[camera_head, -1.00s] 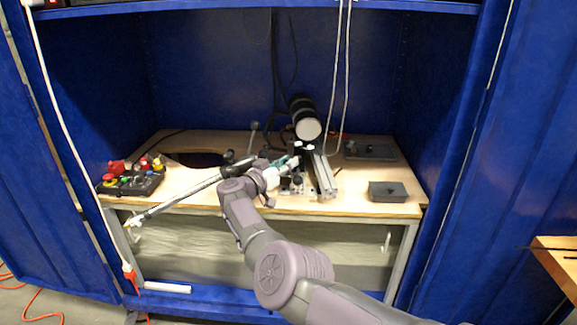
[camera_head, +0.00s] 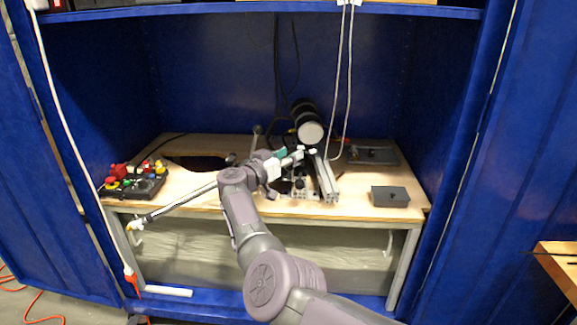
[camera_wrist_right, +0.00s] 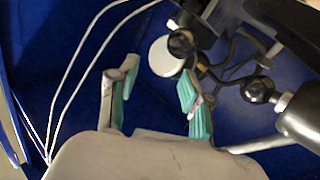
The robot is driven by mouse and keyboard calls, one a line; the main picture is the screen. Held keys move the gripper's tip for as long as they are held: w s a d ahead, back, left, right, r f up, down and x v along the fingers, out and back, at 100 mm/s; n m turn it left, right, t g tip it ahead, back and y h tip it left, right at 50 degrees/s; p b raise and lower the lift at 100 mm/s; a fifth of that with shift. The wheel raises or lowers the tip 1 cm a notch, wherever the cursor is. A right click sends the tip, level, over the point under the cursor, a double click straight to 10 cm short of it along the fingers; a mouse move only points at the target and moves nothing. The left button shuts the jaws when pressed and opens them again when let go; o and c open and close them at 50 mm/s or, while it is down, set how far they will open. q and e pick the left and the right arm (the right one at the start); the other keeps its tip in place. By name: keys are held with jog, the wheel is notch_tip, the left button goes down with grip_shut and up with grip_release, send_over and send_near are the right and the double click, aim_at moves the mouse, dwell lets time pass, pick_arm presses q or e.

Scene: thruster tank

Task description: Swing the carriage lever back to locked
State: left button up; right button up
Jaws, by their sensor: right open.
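My right gripper (camera_head: 291,157) is open over the middle of the bench, just left of the carriage rail (camera_head: 326,178). In the right wrist view its two teal-padded fingers (camera_wrist_right: 158,98) stand apart with nothing gripped between them. Two dark ball knobs show there: one (camera_wrist_right: 183,43) above the right finger, the other (camera_wrist_right: 257,90) on a short stem farther right. I cannot tell which belongs to the carriage lever. In the head view, a knobbed lever (camera_head: 257,130) stands behind my gripper. My forearm and gripper hide part of the carriage. My left gripper is out of view.
The black thruster with a white face (camera_head: 309,126) sits behind the rail. A button box (camera_head: 134,184) is at the left, beside a dark hole (camera_head: 196,162). A long rod (camera_head: 180,204) crosses the bench's front left. A grey box (camera_head: 390,196) is at the right. Blue walls enclose the bench.

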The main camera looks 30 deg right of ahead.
notch_tip(320, 180, up, 6)
jog(key=shift+r, duration=0.1)
dwell(0.6)
